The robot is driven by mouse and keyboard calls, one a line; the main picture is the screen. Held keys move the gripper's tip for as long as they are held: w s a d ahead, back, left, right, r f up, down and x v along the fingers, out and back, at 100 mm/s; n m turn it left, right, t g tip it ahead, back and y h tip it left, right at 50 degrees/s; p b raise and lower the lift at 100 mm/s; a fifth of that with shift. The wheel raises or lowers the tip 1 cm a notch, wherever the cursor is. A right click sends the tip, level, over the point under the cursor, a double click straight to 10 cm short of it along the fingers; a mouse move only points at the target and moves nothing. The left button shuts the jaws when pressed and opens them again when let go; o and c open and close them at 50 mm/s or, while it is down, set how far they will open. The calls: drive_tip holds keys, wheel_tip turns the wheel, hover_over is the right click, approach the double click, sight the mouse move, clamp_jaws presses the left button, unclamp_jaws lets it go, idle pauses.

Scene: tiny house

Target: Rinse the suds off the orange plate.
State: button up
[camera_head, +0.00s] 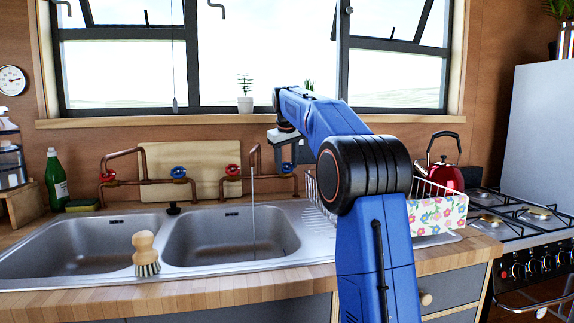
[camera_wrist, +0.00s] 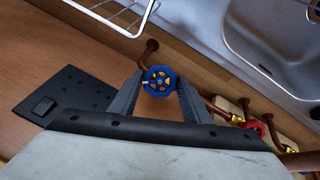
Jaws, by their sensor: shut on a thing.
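I see no orange plate in either view. The sink has two steel basins, a left basin (camera_head: 85,247) and a right basin (camera_head: 220,240). Over the right basin, a thin stream of water (camera_head: 254,215) falls from the copper spout of the right tap. This tap has a red handle (camera_head: 233,170) and a blue handle (camera_head: 287,168). My gripper (camera_head: 284,152) is at the blue handle, partly hidden by my arm. In the wrist view, my gripper (camera_wrist: 158,84) is shut on the blue handle (camera_wrist: 159,80), with one finger on each side.
A wooden brush (camera_head: 146,253) stands at the sink's front edge. A wire dish rack (camera_head: 440,190) with a flowered panel is to the right, before a red kettle (camera_head: 444,172) and stove (camera_head: 530,235). A green bottle (camera_head: 56,180) and sponge (camera_head: 82,205) are at left.

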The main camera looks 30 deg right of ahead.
drive_tip(key=shift+n+h, duration=0.3)
drive_tip(key=shift+n, duration=0.8)
drive_tip(key=o, duration=1)
drive_tip(key=shift+o, duration=0.2)
drive_tip(key=shift+a+r, duration=0.1)
drive_tip(key=v, duration=1.7)
drive_tip(key=shift+s, duration=0.2)
